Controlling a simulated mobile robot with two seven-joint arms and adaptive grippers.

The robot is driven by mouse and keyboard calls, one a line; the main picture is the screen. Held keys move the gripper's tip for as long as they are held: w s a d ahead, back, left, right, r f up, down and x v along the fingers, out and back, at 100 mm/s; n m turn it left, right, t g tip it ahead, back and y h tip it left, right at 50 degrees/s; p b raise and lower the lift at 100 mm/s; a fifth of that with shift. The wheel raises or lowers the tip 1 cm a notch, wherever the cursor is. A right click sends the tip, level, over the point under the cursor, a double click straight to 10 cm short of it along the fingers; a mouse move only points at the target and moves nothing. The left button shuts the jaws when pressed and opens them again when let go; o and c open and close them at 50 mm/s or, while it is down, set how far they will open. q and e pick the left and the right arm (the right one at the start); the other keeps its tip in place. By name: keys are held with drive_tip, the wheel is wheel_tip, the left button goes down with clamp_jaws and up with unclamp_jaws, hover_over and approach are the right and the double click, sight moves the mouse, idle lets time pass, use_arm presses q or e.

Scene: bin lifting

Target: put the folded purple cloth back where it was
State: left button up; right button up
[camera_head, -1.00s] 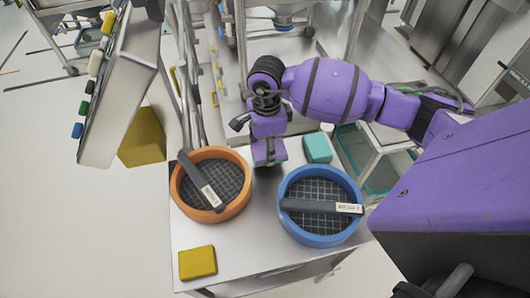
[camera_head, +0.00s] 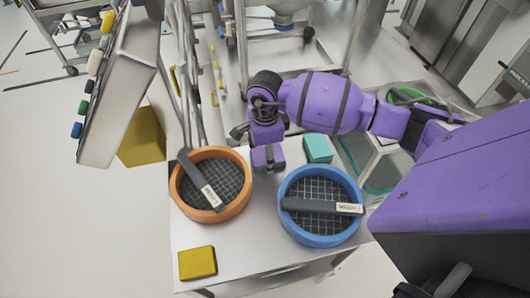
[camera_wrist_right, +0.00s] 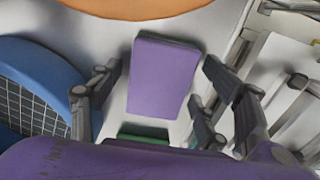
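The folded purple cloth (camera_head: 268,158) is at the far edge of the small table, between the orange-rimmed sieve and a teal cloth. In the right wrist view the purple cloth (camera_wrist_right: 163,78) shows a flat top and a thin dark green edge. My right gripper (camera_head: 262,133) is right above it in the head view. In the wrist view its fingers (camera_wrist_right: 163,85) are spread on both sides of the cloth, with a gap at each side. Whether the cloth's underside fully touches the table is hidden. My left gripper is not in view.
The orange sieve (camera_head: 212,213) and blue sieve (camera_head: 320,240) each carry a dark labelled bar. The teal cloth (camera_head: 318,148) lies behind the blue sieve. A yellow cloth (camera_head: 197,263) lies at the table's front left. Bare tabletop (camera_head: 250,245) shows between them.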

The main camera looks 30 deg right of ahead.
drive_tip(key=shift+r, duration=0.1)
wheel_tip(320, 180, up, 12)
idle(0.6)
idle(0.4)
